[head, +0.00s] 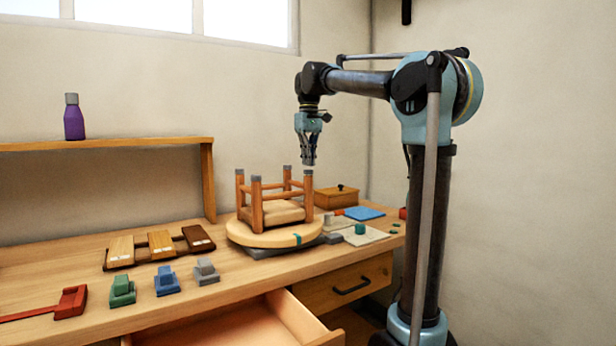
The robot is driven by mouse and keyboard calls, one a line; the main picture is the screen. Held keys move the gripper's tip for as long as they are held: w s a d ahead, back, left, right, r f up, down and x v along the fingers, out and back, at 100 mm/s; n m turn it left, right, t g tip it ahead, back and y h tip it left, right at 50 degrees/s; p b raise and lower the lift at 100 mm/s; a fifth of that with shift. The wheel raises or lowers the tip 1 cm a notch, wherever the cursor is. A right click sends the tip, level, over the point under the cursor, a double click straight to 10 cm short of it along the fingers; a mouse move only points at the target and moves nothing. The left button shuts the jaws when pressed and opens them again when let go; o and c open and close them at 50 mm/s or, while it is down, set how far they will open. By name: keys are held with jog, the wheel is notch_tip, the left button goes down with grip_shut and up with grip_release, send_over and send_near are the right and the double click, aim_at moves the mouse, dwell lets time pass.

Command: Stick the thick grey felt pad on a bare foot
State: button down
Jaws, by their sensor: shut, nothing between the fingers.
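A small wooden stool (277,212) stands upside down, its legs pointing up. The leg ends (256,179) look grey at the tips. The right leg end (308,173) also looks grey, but I cannot tell a pad from a bare foot at this size. My gripper (308,162) points down just above that right leg end, shut and empty. A gap between fingertips and leg is hard to judge. I cannot pick out a loose thick grey felt pad with certainty.
The stool rests on a round wooden disc (250,236). Right of it are a wooden box (336,198), a blue sheet (364,213) and a teal piece (360,228). Coloured blocks (166,283) and wood samples (162,245) lie left. A drawer (240,328) stands open in front.

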jog(key=shift+f, duration=0.8)
dwell(1.4)
jog(key=shift+r, duration=3.05)
jog(key=shift+f, duration=0.1)
jog(key=s+d+f+m+t, duration=0.1)
jog(key=s+d+f+m, duration=0.1)
jog(key=s+d+f, duration=0.55)
jog(key=s+d+f+m, duration=0.1)
jog(key=s+d+f, duration=0.4)
jog(key=s+f, duration=0.45)
jog(key=s+d+f+m+t, duration=0.1)
jog(key=s+d+f+m, duration=0.1)
jog(key=s+d+f, duration=0.65)
jog(key=s+f, duration=0.3)
jog(key=f, duration=0.6)
jog(key=s+f+m, duration=0.1)
jog(key=s+f, duration=0.2)
jog(key=f, duration=0.6)
jog(key=shift+s+d+m, duration=0.15)
jog(key=shift+s+m, duration=0.05)
jog(key=shift+m, duration=0.1)
